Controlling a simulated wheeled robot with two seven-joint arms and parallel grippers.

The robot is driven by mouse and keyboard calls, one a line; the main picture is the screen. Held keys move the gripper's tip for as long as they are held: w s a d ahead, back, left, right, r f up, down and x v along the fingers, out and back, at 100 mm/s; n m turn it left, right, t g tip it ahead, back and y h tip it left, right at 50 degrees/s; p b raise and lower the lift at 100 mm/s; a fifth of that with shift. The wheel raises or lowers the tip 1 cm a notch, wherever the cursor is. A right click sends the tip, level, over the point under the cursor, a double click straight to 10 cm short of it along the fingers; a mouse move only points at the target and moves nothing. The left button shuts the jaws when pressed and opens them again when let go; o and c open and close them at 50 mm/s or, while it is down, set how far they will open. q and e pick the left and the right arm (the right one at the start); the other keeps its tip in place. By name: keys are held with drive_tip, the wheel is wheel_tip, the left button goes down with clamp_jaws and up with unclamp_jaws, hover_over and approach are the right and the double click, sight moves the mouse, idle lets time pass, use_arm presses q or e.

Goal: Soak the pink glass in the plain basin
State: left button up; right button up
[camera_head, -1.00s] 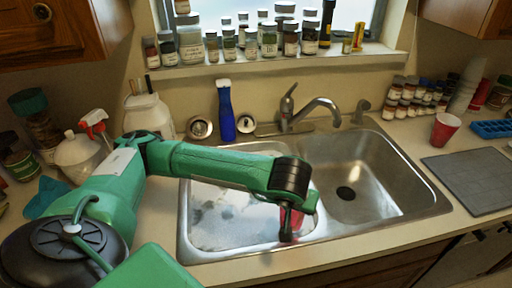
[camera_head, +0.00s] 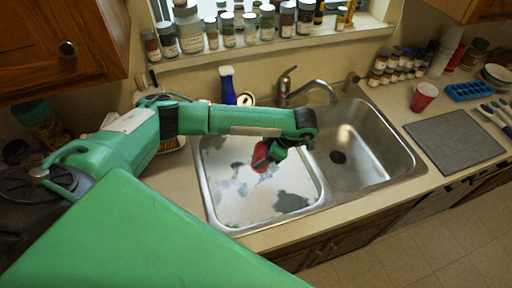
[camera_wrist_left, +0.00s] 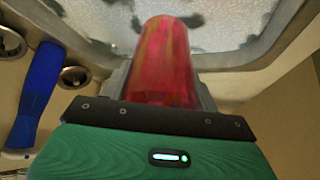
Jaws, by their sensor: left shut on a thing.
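The pink glass (camera_head: 260,158) is reddish and see-through. My left gripper (camera_head: 268,160) is shut on it above the left basin (camera_head: 226,212) of the steel double sink. In the left wrist view the glass (camera_wrist_left: 161,62) sticks out from between the fingers, with the basin's patchy white and grey inside beyond it. The left basin holds a whitish, cloudy layer with grey patches. The right basin (camera_head: 365,150) is bare steel with a dark drain. The gap between glass and basin is hard to judge. My right gripper is not in view.
The faucet (camera_head: 312,90) stands behind the sink. A red cup (camera_head: 424,96), a grey mat (camera_head: 455,142) and a blue tray (camera_head: 470,91) are on the right counter. Jars line the windowsill.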

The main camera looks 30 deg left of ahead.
use_arm(q)
drive_tip(key=shift+d, duration=0.15)
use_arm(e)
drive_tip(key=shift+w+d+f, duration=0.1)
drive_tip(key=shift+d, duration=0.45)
use_arm(q)
wheel_tip(320, 180, down, 6)
drive_tip(key=b, duration=0.5)
drive_tip(key=shift+f+b, duration=0.1)
drive_tip(key=shift+b, duration=0.25)
drive_tip(key=shift+w+f+b, duration=0.1)
drive_tip(key=shift+f+b, duration=5.65)
drive_tip(key=shift+f, duration=1)
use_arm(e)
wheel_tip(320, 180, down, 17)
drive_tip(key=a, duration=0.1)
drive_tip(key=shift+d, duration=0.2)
use_arm(q)
drive_tip(key=shift+f+b, duration=0.4)
drive_tip(key=shift+f, duration=0.05)
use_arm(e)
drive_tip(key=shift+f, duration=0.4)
